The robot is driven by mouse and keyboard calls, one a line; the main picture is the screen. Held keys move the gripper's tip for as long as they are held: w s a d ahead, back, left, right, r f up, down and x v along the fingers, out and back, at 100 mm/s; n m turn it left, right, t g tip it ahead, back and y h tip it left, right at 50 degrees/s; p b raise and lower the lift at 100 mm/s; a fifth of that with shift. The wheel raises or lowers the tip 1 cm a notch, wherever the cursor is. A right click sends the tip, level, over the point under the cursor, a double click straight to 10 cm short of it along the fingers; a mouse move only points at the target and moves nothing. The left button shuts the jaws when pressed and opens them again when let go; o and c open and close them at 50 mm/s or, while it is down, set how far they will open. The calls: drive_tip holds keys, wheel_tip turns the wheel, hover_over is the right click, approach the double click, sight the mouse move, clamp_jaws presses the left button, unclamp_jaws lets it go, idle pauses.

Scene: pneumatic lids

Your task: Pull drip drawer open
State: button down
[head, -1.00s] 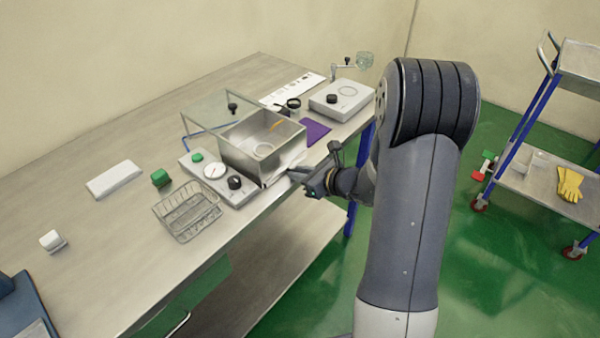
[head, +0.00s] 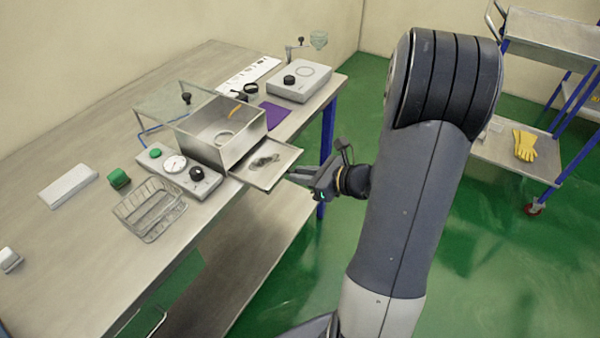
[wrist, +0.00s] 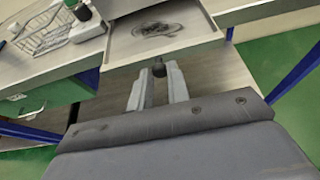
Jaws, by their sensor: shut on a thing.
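The drip drawer (head: 283,174) is a shallow metal tray pulled out from under the steel box (head: 222,142) of the lidded machine, and it sticks out past the table's front edge. A dark patch lies on its floor. My gripper (head: 294,175) is at the drawer's front edge. In the wrist view, the fingers of my gripper (wrist: 158,75) are closed around a small dark knob (wrist: 159,66) at the front of the drawer (wrist: 160,52). The box's clear lid (head: 180,106) stands raised.
The machine's control panel has a gauge (head: 175,164) and a green button (head: 155,153). A wire basket (head: 150,208) stands to its left. A grey unit (head: 299,82) and a purple sheet (head: 275,115) lie behind. A cart (head: 490,150) with yellow gloves (head: 524,145) stands at right. Open green floor lies between.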

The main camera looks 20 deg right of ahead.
drive_tip(key=c, duration=1.4)
unclamp_jaws()
drive_tip(key=shift+o, duration=0.2)
drive_tip(key=v, duration=1)
drive_tip(key=shift+s+d, duration=0.25)
drive_tip(key=shift+s, duration=0.1)
drive_tip(key=shift+w, duration=0.1)
drive_tip(key=shift+r+x, duration=0.15)
drive_tip(key=shift+x, duration=2.75)
drive_tip(key=shift+r+x, duration=0.15)
drive_tip(key=shift+x, duration=2.8)
drive_tip(key=shift+a, duration=0.1)
drive_tip(key=shift+r, duration=0.15)
